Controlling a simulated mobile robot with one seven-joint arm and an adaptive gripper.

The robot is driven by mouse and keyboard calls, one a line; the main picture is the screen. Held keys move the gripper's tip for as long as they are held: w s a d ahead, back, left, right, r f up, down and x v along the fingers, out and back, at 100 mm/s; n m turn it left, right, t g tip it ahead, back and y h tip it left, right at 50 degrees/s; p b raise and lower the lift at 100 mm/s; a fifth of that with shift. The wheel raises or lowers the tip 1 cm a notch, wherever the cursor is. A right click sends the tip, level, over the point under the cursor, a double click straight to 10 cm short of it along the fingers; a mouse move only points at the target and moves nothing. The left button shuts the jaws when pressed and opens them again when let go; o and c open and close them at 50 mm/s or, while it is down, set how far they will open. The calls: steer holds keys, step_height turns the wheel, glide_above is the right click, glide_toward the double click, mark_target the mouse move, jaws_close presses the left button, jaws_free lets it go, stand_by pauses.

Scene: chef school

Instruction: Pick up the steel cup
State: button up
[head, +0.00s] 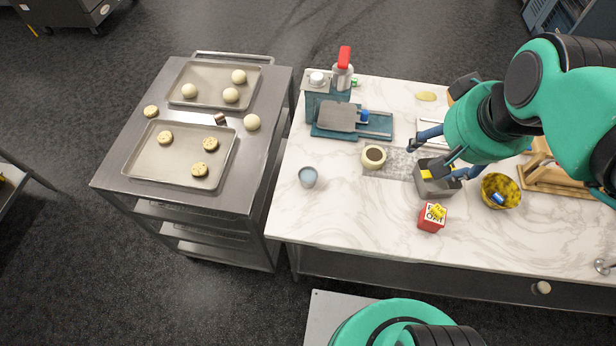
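A small round metallic grey-blue cup (308,177), which looks like the steel cup, stands upright near the left edge of the marble table. It is uncovered, and nothing touches it. My gripper (431,161) is to the right of the cup, over the middle of the table and well apart from it. Its two blue fingers are spread, with nothing seen between them.
A cream cup with dark contents (374,157) stands between the steel cup and my gripper. Near the gripper are a grey box (433,189), a red box (432,217) and a yellow bowl (515,190). A teal device (322,105) stands behind. The table's front left is clear.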

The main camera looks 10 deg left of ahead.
steer(key=w+a+f+g, duration=0.1)
steer(key=w+a+f, duration=0.2)
steer(key=w+a, duration=0.2)
steer(key=n+g+p, duration=0.2)
steer(key=g+p, duration=0.1)
steer(key=g, duration=0.1)
glide_above(308, 174)
step_height(308, 174, down, 19)
steer(key=shift+f, duration=0.15)
steer(key=shift+w, duration=0.1)
step_height(308, 174, down, 8)
steer(key=shift+f, duration=0.25)
